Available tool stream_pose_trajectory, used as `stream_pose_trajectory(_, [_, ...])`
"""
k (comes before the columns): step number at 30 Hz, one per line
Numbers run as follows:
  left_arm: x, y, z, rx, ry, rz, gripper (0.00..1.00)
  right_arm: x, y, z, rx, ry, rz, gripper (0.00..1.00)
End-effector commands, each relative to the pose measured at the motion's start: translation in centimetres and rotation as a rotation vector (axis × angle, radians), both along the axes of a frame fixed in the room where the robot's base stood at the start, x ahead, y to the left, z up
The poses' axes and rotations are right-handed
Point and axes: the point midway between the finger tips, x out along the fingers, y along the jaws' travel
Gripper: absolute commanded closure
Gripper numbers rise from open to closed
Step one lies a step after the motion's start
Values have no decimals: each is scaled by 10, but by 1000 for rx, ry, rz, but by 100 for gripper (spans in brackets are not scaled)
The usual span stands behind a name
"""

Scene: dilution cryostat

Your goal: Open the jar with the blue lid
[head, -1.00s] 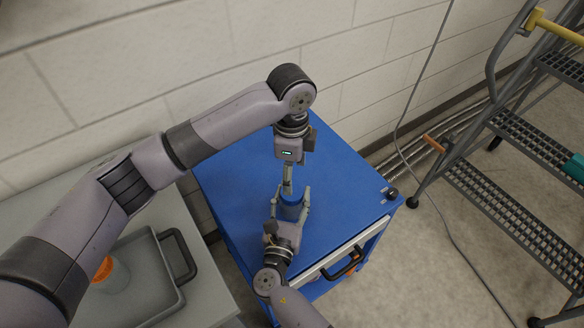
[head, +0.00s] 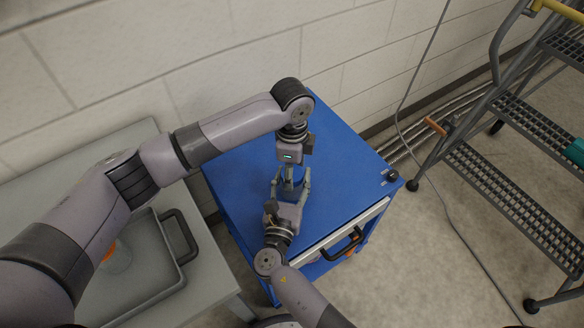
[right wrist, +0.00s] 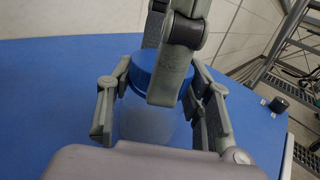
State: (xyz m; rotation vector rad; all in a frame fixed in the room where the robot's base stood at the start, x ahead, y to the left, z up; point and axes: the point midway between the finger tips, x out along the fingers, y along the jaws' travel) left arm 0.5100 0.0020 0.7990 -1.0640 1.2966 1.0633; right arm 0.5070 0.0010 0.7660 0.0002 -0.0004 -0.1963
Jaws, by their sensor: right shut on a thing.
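The jar (right wrist: 138,122) has a cloudy, see-through body and a blue lid (right wrist: 141,74). It stands upright on the blue cart top (head: 345,165), with the lid on it. My right gripper (head: 291,177) comes from the front, its fingers on both sides of the jar body, shut on it. My left gripper (head: 289,183) points down from above at the lid. In the right wrist view one left finger (right wrist: 172,75) crosses in front of the lid and another part is behind it. Whether the left fingers press on the lid is hidden. In the head view the grippers mostly cover the jar.
A grey table (head: 215,285) at left bears a grey tray (head: 172,285) with a handle and a partly hidden orange-topped container (head: 119,262). A black knob (head: 392,175) sits at the cart's right corner. A step ladder (head: 490,180) stands at right.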

Motion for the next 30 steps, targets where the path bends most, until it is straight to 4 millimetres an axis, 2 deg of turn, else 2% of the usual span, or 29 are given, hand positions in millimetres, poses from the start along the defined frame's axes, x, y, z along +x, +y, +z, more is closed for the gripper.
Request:
stream_pose_trajectory(2, [0,0,0,0,0,0,54,0,0,-1,-1,2,0,100])
stream_pose_trajectory(17, [0,0,0,0,-1,0,88,-1,0,-1,-1,2,1,100])
stream_pose_trajectory(18, [0,0,0,0,-1,0,54,-1,0,-1,0,3,1,100])
stream_pose_trajectory(26, [0,0,0,0,-1,0,37,-1,0,-2,0,3,1,100])
stream_pose_trajectory(30, [0,0,0,0,-1,0,35,-1,0,-2,0,3,1,100])
